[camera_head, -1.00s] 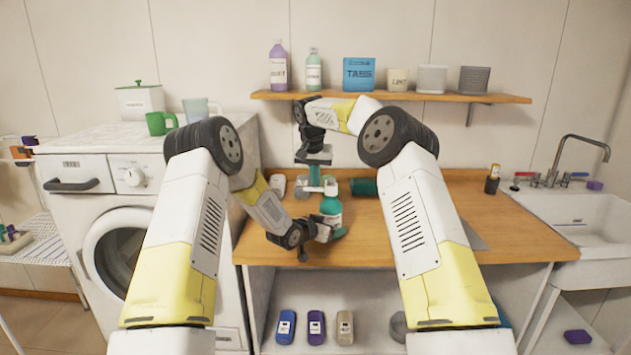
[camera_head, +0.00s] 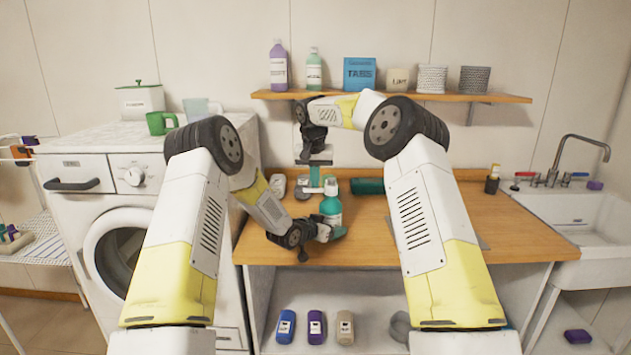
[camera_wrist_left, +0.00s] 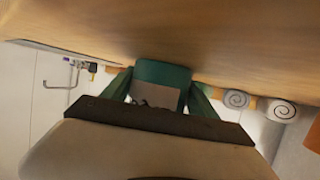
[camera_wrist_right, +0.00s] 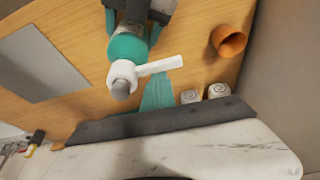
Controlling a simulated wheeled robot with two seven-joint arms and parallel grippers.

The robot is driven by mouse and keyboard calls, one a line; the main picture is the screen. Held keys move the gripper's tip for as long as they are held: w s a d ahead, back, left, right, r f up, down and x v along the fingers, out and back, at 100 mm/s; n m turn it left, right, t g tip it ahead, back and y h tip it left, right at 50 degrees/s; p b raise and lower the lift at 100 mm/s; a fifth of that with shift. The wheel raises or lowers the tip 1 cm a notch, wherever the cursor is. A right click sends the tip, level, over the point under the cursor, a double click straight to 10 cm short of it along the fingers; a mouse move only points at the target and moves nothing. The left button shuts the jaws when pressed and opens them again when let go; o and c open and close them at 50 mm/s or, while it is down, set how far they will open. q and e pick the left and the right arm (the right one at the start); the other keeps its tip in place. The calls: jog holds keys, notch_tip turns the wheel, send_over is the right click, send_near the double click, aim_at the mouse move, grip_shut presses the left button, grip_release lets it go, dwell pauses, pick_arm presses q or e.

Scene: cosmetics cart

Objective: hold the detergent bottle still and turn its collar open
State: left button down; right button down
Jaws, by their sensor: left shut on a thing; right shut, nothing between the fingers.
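The teal detergent bottle (camera_head: 331,207) stands upright near the front of the wooden worktop. My left gripper (camera_head: 327,232) is shut around its lower body, and the left wrist view shows the bottle (camera_wrist_left: 162,74) between its green fingers. The white collar (camera_wrist_right: 125,72) sits on top of the bottle, and its lever (camera_wrist_right: 160,66) sticks out to the right in the right wrist view. My right gripper (camera_wrist_right: 157,92) is shut and empty beside the lever's end; whether they touch is unclear. In the head view the right gripper (camera_head: 316,180) is just left of the bottle's top.
A dark green object (camera_head: 367,186) lies behind the bottle. A grey mat (camera_wrist_right: 40,63) lies on the worktop. A wall shelf (camera_head: 400,96) hangs above.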

jog(key=shift+w, duration=2.65)
jog(key=v, duration=0.9)
jog(key=shift+s+d+r, duration=0.3)
jog(key=shift+d+r, duration=0.05)
jog(key=shift+d, duration=0.05)
pick_arm(q)
jog(key=shift+c, duration=0.8)
grip_release()
jog(key=shift+a, duration=0.1)
